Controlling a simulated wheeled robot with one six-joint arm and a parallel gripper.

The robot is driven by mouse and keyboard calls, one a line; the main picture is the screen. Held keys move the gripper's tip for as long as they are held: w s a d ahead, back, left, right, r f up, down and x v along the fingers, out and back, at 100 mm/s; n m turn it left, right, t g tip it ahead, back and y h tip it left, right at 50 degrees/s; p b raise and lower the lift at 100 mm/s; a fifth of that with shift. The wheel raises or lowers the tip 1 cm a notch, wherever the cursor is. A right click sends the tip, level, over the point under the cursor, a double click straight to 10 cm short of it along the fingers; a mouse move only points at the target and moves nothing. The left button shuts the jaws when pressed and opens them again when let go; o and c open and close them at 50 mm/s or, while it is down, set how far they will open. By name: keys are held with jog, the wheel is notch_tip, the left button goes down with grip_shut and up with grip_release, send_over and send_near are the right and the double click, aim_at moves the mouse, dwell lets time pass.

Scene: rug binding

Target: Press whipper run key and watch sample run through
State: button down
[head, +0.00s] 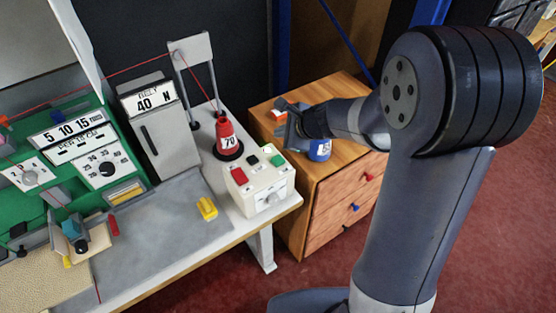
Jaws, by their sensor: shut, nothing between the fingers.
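A white control box (262,199) stands at the right end of the grey-topped table. Its sloped top carries a red key (239,176), a green key (278,161) and a small dark part behind them. A knob or dial shows on its front face. My gripper (282,140) is shut and empty, above and behind the box near the green key. It appears apart from the key, but the exact gap is hard to tell. A red thread cone marked 70 (226,138) stands on a black base behind the box, its thread running up to a grey guide frame (191,52).
A wooden cabinet (333,195) stands right of the table, with a blue cone (319,149) on top, partly hidden by my arm. A grey unit reading 40 (162,132), a green dial panel (98,152) and a yellow block (207,208) are left of the box.

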aim_at(281, 161)
jog(key=shift+f+b, duration=3.35)
jog(key=shift+f, duration=0.65)
jog(key=shift+f+b, duration=0.4)
jog(key=shift+b, duration=0.1)
